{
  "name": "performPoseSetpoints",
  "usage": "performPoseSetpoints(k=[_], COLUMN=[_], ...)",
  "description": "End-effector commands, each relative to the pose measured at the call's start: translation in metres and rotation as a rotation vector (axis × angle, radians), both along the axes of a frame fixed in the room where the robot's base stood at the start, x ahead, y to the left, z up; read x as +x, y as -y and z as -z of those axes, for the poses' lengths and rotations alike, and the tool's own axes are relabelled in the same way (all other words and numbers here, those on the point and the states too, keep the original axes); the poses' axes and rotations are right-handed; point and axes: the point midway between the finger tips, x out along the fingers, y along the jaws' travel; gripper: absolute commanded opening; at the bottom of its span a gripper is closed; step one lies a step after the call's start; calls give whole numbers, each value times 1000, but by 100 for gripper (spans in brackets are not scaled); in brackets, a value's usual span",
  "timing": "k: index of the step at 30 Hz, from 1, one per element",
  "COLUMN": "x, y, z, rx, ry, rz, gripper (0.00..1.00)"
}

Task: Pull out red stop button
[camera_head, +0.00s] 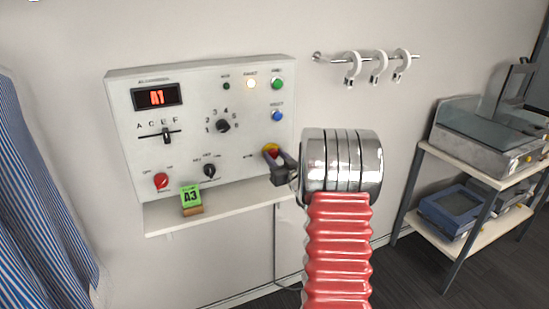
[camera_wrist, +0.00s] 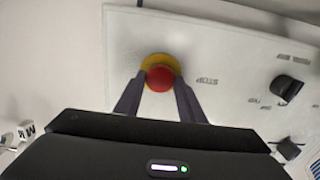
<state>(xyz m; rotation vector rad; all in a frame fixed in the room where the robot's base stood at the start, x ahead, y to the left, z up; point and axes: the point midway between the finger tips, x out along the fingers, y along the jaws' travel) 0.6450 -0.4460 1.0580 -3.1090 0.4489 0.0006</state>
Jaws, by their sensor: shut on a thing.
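The red stop button (camera_wrist: 159,79) with its yellow collar (camera_wrist: 160,60) sits on the white control panel (camera_wrist: 225,70) in the wrist view. My gripper (camera_wrist: 160,88) has one dark finger on each side of the red cap and is shut on it. In the head view the yellow collar (camera_head: 271,148) shows at the panel's lower right, and my gripper (camera_head: 279,164) covers most of the button. The control panel (camera_head: 180,115) is fixed to the wall. Whether the button is pushed in or out cannot be told.
A shelf (camera_head: 235,205) below the panel carries a green A3 tag (camera_head: 190,196) on a small block. A black knob (camera_head: 210,171) and a red knob (camera_head: 161,181) sit left of the button. A rail with hooks (camera_head: 377,68) is above right; a rack (camera_head: 480,165) stands right.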

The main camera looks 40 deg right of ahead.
Motion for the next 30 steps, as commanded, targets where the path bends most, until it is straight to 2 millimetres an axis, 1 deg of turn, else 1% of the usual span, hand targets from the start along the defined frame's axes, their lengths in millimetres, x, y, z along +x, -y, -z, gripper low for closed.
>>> performPoseSetpoints(k=[1,9,12,17,24,30], x=[0,0,0,-2,-18,-18], y=[0,0,-1,-1,-5,-6], z=[0,0,0,0,0,1], rx=[0,0,0,-1,-1,0], ry=[0,0,0,0,0,-1], rz=[-1,-1,-1,-1,-1,-1], gripper=[24,5,0,0,0,0])
